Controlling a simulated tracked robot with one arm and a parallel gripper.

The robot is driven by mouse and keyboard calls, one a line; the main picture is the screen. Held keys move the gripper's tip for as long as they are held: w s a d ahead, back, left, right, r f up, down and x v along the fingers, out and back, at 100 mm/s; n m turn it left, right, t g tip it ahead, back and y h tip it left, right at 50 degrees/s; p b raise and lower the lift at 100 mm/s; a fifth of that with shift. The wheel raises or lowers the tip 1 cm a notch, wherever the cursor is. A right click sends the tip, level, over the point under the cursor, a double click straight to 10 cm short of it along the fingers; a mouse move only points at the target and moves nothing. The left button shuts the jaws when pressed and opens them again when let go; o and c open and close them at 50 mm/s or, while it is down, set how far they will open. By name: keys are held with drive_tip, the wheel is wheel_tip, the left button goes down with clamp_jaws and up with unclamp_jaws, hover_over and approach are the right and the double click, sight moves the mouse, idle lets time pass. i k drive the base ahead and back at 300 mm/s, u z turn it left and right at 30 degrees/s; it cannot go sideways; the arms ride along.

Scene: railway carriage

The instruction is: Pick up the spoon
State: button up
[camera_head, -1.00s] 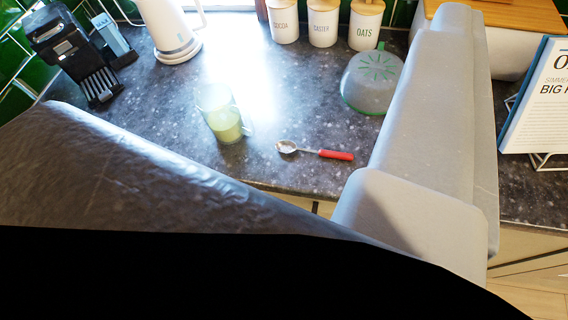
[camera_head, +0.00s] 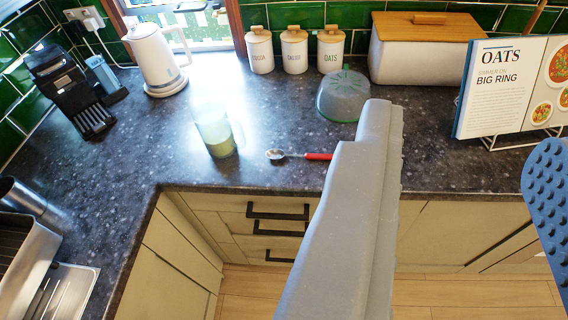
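The spoon (camera_head: 318,156) has a red handle and a metal bowl. It lies on the dark speckled worktop (camera_head: 250,175) near the front edge, with its bowl to the left. The right end of its handle meets the edge of my grey finger in the picture, which may hide the tip. My gripper (camera_head: 465,130) shows as a long grey finger in the middle and a blue studded pad at the right edge, set wide apart. Nothing is between them but the view of the worktop and cupboards. The gripper is apart from the spoon.
A glass mug (camera_head: 222,150) with greenish contents stands left of the spoon. An upturned grey bowl (camera_head: 342,97) sits behind it. Canisters (camera_head: 294,52), a bread bin (camera_head: 418,62), kettle (camera_head: 156,62), coffee machine (camera_head: 75,90) and recipe book (camera_head: 500,90) stand around. A sink (camera_head: 65,290) is lower left.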

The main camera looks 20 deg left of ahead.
sight(275, 154)
drive_tip(key=z, duration=0.15)
drive_tip(key=i, duration=0.95)
drive_tip(key=u, duration=0.1)
